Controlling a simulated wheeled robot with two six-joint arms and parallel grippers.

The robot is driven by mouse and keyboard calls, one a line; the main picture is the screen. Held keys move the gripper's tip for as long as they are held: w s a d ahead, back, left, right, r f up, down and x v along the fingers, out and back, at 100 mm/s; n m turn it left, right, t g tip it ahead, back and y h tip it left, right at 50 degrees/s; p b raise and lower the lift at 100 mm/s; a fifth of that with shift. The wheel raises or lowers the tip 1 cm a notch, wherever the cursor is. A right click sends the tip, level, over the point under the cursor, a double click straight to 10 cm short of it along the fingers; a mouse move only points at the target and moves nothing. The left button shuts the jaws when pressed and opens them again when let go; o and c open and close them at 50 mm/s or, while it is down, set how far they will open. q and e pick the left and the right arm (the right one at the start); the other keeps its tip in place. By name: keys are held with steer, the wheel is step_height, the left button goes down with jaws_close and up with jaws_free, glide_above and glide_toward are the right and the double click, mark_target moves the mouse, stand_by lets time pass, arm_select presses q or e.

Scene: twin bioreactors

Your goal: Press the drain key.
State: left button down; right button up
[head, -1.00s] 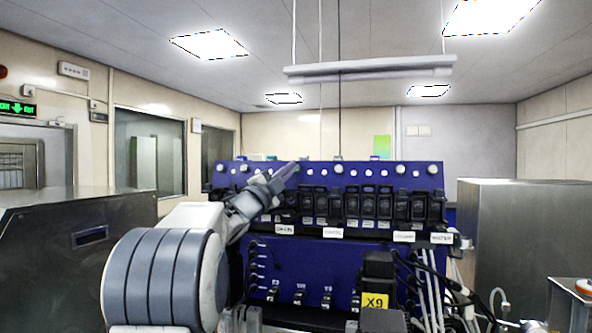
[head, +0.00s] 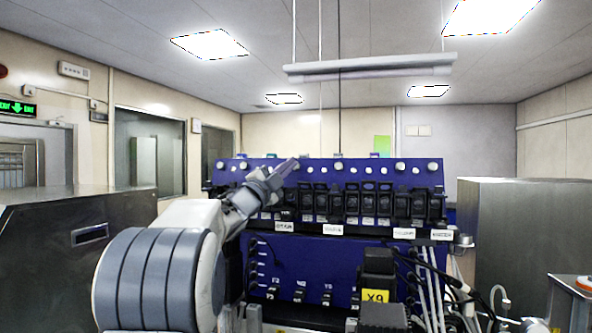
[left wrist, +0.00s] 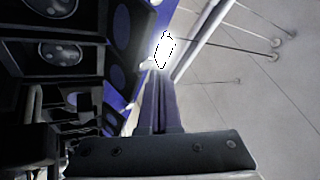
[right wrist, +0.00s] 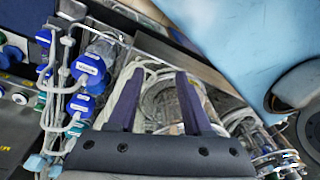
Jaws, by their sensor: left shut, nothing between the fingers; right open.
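A blue bioreactor console (head: 330,255) with black modules, white round knobs and white labels stands ahead in the head view. The labels are too small to read, and I cannot tell which part is the drain key. My left gripper (head: 292,165) is shut and empty, in front of the console's upper left part, pointing up and right. In the left wrist view its closed fingers (left wrist: 160,100) point past the black modules (left wrist: 60,55) at the left.
A dark steel cabinet (head: 90,260) stands at the left and a steel box (head: 530,250) at the right. Blue-capped connectors (right wrist: 88,70) and tubing show in the right wrist view.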

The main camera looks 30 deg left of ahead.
arm_select(q)
steer(key=shift+s, duration=0.15)
steer(key=s+d+r+b, duration=0.1)
steer(key=s+b, duration=0.1)
steer(key=s, duration=0.3)
steer(key=shift+s+d+r, duration=0.25)
steer(key=shift+s+r, duration=0.05)
steer(key=shift+r, duration=0.05)
stand_by(0.6)
